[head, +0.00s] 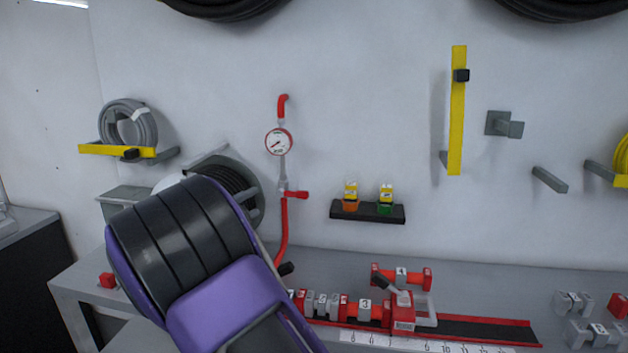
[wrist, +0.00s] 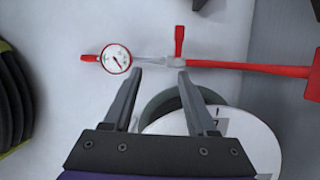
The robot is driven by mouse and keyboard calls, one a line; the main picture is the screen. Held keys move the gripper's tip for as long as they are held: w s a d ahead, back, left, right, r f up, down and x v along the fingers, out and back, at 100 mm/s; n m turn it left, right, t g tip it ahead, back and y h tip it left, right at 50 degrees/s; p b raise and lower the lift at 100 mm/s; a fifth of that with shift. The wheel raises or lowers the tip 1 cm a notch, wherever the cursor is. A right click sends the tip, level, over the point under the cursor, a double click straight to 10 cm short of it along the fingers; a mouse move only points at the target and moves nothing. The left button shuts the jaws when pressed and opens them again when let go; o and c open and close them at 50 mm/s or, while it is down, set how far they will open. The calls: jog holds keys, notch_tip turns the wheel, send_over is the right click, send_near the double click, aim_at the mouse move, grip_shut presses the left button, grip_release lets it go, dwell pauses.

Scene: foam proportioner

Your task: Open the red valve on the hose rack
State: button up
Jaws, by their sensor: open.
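The red valve handle (head: 297,194) sticks out to the right from the thin pipe on the wall, below a round gauge (head: 279,141) and above a red hose (head: 283,230). In the wrist view the handle (wrist: 179,42) points up from the pipe, just ahead of the right fingertip. My gripper (wrist: 161,72) is open with nothing between its two dark fingers. The pipe between gauge and valve runs across just beyond the fingertips; I cannot tell whether they touch it. In the head view my gripper is hidden behind my purple and black arm.
A hose reel (head: 250,205) is on the wall left of the valve, partly behind my arm. A white disc (wrist: 255,150) lies under the fingers in the wrist view. A black shelf (head: 367,214) with two small bottles is at right. The bench below holds red and grey fittings.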

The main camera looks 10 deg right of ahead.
aim_at(300, 196)
jog(key=shift+g, duration=0.4)
jog(key=f+x, duration=0.1)
jog(key=x, duration=0.5)
jog(key=s+d+f+x, duration=0.1)
jog(key=x, duration=0.5)
jog(key=f+p+x, duration=0.1)
jog(key=x, duration=0.5)
jog(key=shift+s+d+f, duration=0.15)
jog(key=shift+d+f, duration=0.05)
jog(key=shift+d, duration=0.25)
jog(key=shift+h, duration=0.3)
grip_shut()
